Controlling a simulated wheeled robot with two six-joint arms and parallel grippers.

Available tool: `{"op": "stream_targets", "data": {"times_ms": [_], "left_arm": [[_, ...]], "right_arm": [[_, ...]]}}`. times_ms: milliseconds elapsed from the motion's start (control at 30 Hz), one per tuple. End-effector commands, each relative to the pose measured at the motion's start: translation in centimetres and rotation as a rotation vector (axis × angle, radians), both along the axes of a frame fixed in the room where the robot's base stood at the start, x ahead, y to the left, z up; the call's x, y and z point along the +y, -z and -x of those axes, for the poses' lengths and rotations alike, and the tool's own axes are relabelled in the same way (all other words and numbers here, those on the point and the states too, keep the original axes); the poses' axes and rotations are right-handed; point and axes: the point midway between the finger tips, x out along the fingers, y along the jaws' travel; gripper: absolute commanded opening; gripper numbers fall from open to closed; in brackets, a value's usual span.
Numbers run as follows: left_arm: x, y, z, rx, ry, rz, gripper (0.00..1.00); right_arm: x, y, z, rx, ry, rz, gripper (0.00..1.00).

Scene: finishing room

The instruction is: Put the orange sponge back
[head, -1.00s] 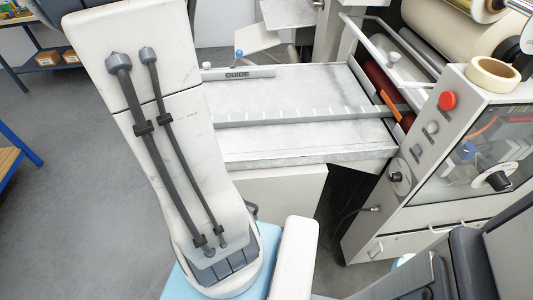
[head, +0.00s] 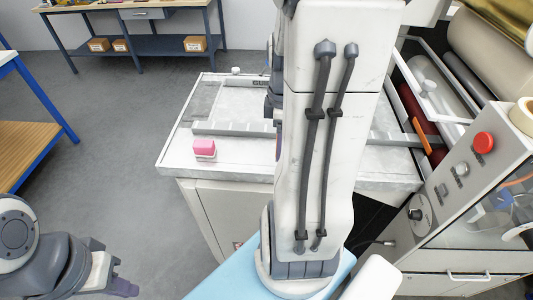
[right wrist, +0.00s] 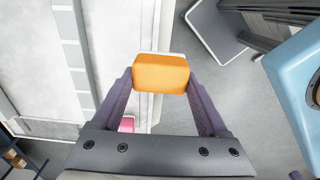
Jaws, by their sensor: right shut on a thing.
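The orange sponge (right wrist: 161,72) is between the fingertips of my right gripper (right wrist: 160,82) in the right wrist view, with a pale layer at its far edge. My right gripper is shut on it. In the head view my right arm hides the sponge and most of that gripper. My left gripper (head: 112,284) is low at the left of the head view, apart from everything; its jaw opening is unclear.
A pink sponge with a white base (head: 204,147) sits on the machine's pale table (head: 235,170), near its left edge. The machine's control panel (head: 450,190) stands to the right. A workbench (head: 150,12) is at the back. Grey floor lies open at left.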

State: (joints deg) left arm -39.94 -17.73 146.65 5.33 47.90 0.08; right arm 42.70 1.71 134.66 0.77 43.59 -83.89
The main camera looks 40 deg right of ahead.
Motion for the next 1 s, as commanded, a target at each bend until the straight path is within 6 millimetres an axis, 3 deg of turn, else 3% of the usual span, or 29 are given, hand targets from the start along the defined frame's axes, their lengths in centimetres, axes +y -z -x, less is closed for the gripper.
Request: {"op": "stream_targets", "data": {"times_ms": [300,500,667,1000], "left_arm": [[0.0,-1.9,0.0,0.0,-0.001,0.0,0.0],[0.0,-2.6,0.0,0.0,-0.002,0.0,0.0],[0.0,-2.9,0.0,0.0,-0.002,0.0,0.0],[0.0,-3.9,0.0,0.0,-0.001,0.0,0.0]], "right_arm": [[1.3,4.0,-7.0,0.005,-0.008,-0.003,0.32],[1.7,5.9,-10.0,0.003,-0.004,-0.002,0.32],[1.8,6.8,-10.6,0.003,-0.001,-0.002,0.32],[1.6,10.4,-10.6,0.001,0.0,-0.001,0.32]]}}
